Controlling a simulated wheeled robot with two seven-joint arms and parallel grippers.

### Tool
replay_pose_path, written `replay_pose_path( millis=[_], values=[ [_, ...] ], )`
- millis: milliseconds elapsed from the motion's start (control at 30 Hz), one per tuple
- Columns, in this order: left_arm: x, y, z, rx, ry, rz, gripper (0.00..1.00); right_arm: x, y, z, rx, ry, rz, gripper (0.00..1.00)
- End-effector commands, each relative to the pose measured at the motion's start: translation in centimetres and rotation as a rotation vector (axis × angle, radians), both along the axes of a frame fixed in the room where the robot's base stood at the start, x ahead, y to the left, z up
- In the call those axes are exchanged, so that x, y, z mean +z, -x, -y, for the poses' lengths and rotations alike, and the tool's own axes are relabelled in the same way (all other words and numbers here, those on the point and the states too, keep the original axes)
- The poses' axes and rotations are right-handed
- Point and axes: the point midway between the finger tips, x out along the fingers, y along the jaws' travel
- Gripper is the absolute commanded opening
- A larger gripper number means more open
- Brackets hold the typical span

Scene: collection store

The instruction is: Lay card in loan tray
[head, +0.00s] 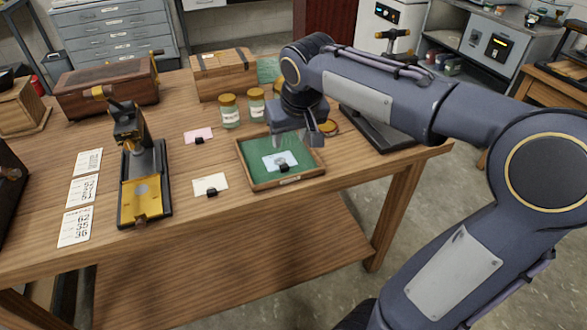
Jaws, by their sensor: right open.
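The loan tray (259,186) is a shallow wooden tray with a green lining, near the table's front right. A pale blue card (272,158) with a small black clip (284,167) lies inside it on the green lining. My right gripper (293,146) is open above the back part of the tray, just behind the card, and seems apart from it. A pink card (197,132) and a cream card (207,182), each with a black clip, lie on the table left of the tray. My left gripper is out of view.
A brass and black instrument (146,195) stands to the left, beside several printed sheets (83,190). Wooden boxes (108,88) line the back. The table's front edge is clear.

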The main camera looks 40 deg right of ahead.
Motion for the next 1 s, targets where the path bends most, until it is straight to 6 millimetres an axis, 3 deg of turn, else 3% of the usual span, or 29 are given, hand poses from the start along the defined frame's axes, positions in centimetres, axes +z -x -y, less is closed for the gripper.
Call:
replay_pose_path(
  millis=[67,167,400,533,700,1000],
  values=[
    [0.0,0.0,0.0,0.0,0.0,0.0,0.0,0.0,0.4,-0.1,0.004,-0.007,0.001,0.43],
    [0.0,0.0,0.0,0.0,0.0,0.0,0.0,-0.6,3.0,-0.9,0.025,-0.053,0.009,0.43],
    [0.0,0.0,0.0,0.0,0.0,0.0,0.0,-5.2,14.1,-6.5,0.126,-0.262,0.071,0.43],
    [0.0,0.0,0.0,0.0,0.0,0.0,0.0,-7.8,17.9,-9.3,0.153,-0.336,0.11,0.43],
    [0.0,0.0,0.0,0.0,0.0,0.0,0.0,-9.3,19.6,-10.8,0.164,-0.372,0.131,0.43],
    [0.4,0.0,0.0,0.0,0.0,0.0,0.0,-8.9,19.7,-10.9,0.166,-0.374,0.129,0.43]
  ],
)
